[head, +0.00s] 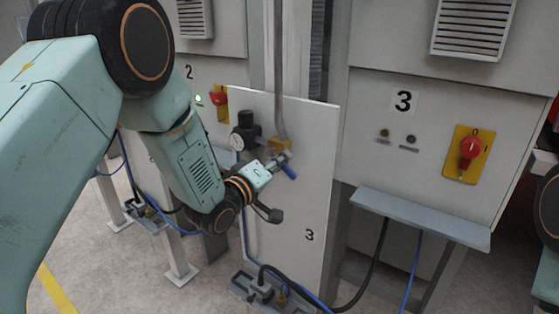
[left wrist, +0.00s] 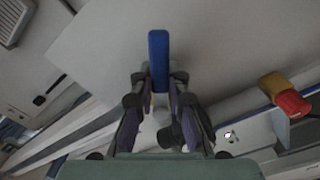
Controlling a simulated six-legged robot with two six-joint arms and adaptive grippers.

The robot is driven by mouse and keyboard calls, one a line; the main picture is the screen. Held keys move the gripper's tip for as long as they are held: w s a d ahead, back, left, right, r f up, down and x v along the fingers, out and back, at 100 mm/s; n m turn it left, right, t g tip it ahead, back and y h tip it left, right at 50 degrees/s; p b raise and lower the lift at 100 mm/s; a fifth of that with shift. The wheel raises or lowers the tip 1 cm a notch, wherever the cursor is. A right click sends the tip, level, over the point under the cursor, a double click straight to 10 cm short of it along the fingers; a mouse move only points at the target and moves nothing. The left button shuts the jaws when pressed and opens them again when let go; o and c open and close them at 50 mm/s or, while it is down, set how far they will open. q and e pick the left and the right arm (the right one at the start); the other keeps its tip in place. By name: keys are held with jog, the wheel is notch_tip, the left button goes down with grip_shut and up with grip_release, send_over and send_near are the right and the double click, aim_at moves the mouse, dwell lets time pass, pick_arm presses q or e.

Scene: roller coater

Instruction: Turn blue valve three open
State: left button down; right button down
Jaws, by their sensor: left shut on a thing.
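The blue valve three handle (head: 290,172) is on the white panel marked 3 (head: 300,205). In the head view, a short part of it shows past my fingers, slanting down to the right. In the left wrist view, the blue handle (left wrist: 159,60) stands upright in the picture, with its lower end between my fingers. My left gripper (head: 277,163) reaches in from the left and is shut on the handle; its fingers also show in the left wrist view (left wrist: 158,88). The valve body is mostly hidden behind the gripper. My right gripper is out of view.
A pressure gauge with a black regulator (head: 243,132) sits left of the valve, close to my wrist. A vertical grey pipe (head: 279,70) rises above it. A red switch (head: 469,147) and a grey shelf (head: 420,217) are at right. Hoses run below the panel.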

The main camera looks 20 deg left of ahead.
pick_arm(q)
jog(key=n, duration=0.1)
jog(key=n+p, duration=0.1)
jog(key=n, duration=0.1)
jog(key=shift+s+d+r+n, duration=0.15)
jog(key=shift+s+r+n, duration=0.1)
jog(key=shift+n, duration=0.15)
jog(key=shift+r+n+p, duration=0.2)
jog(key=shift+n+p, duration=0.15)
jog(key=shift+n, duration=0.4)
jog(key=shift+r+n+p, duration=0.15)
jog(key=shift+n+p, duration=0.15)
jog(key=shift+n, duration=0.45)
jog(key=c, duration=1.3)
grip_release()
jog(key=shift+w+r, duration=0.1)
jog(key=v, duration=1.2)
jog(key=shift+r, duration=0.2)
jog(key=shift+s, duration=0.25)
jog(key=shift+s+r, duration=0.15)
jog(key=shift+s, duration=0.05)
